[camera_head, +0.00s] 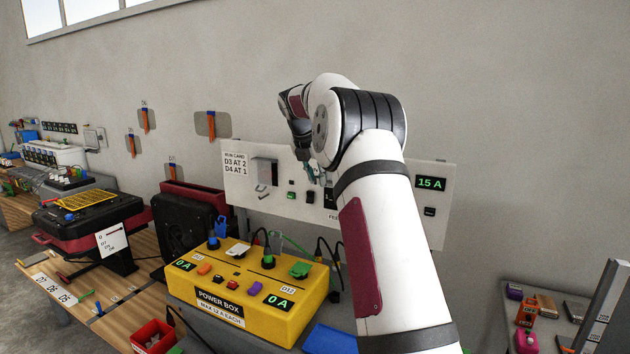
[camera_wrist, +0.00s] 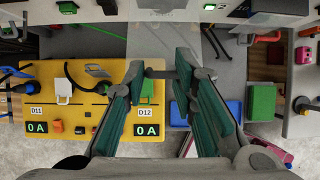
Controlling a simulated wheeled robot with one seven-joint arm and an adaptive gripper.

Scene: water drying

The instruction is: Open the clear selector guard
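My gripper (camera_head: 312,176) is in front of the white wall panel (camera_head: 240,190), partly hidden by my arm. In the wrist view, its two teal-padded fingers (camera_wrist: 167,73) stand apart with a gap between the tips and nothing clearly held. A grey box-like fitting with a small lever (camera_head: 265,172) is on the panel's left part, left of my gripper; I cannot tell whether it is the clear selector guard. My arm covers the panel's middle, so a guard there would be hidden.
The yellow power box (camera_head: 210,315) stands below the panel, with knobs, cables and two "0 A" displays. A "15 A" display (camera_head: 431,184) is on the panel's right. A dark case (camera_head: 185,240) stands left.

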